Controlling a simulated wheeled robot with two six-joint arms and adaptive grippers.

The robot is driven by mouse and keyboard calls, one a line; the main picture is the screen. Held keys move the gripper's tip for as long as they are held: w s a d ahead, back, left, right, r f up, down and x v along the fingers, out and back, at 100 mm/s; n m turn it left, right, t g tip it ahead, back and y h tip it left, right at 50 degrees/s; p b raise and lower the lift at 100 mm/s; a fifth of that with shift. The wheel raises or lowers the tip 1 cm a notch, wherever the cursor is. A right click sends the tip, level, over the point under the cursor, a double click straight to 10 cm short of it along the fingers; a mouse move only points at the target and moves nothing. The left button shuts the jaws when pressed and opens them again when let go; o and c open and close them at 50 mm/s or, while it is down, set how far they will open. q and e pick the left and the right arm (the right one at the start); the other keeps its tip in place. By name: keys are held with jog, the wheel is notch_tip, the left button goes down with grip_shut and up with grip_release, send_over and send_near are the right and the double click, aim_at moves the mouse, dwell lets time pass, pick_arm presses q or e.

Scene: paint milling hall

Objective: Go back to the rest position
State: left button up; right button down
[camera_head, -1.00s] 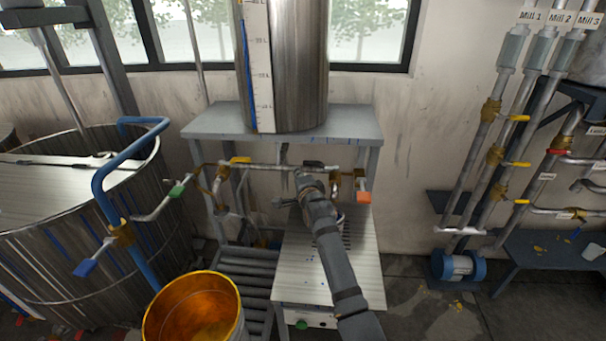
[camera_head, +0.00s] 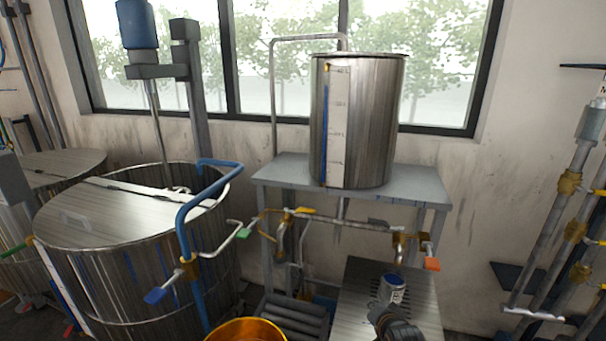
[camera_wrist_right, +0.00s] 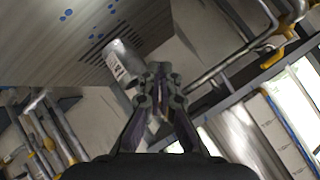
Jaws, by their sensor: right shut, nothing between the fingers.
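My right gripper (camera_head: 392,312) shows at the bottom edge of the head view, in front of a small can with a white and blue label (camera_head: 393,288). The can stands on the grey ribbed-top cabinet (camera_head: 362,290). In the right wrist view the fingers of my right gripper (camera_wrist_right: 160,72) are together with nothing between them. The can (camera_wrist_right: 122,62) is just left of the fingertips there; I cannot tell whether they touch. My left gripper is in neither view.
A steel tank with a scale (camera_head: 365,120) stands on a grey stand (camera_head: 420,184), with valves and pipes below. A large vat (camera_head: 110,215) with a blue bent pipe (camera_head: 182,230) is at left. Pipes (camera_head: 560,210) rise at right.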

jog(key=s+d+f+n+g, duration=0.15)
jog(key=s+n+g, duration=0.3)
jog(key=s, duration=0.95)
jog(key=s+d+f+n+g, duration=0.1)
jog(key=s+f+n+g, duration=0.35)
jog(key=s, duration=0.95)
notch_tip(320, 180, down, 24)
jog(key=s+d+n, duration=0.1)
jog(key=s+d, duration=0.1)
jog(key=d, duration=0.1)
jog(key=s+d+f, duration=0.1)
jog(key=s+f, duration=1.6)
jog(key=s, duration=0.2)
jog(key=shift+g, duration=0.4)
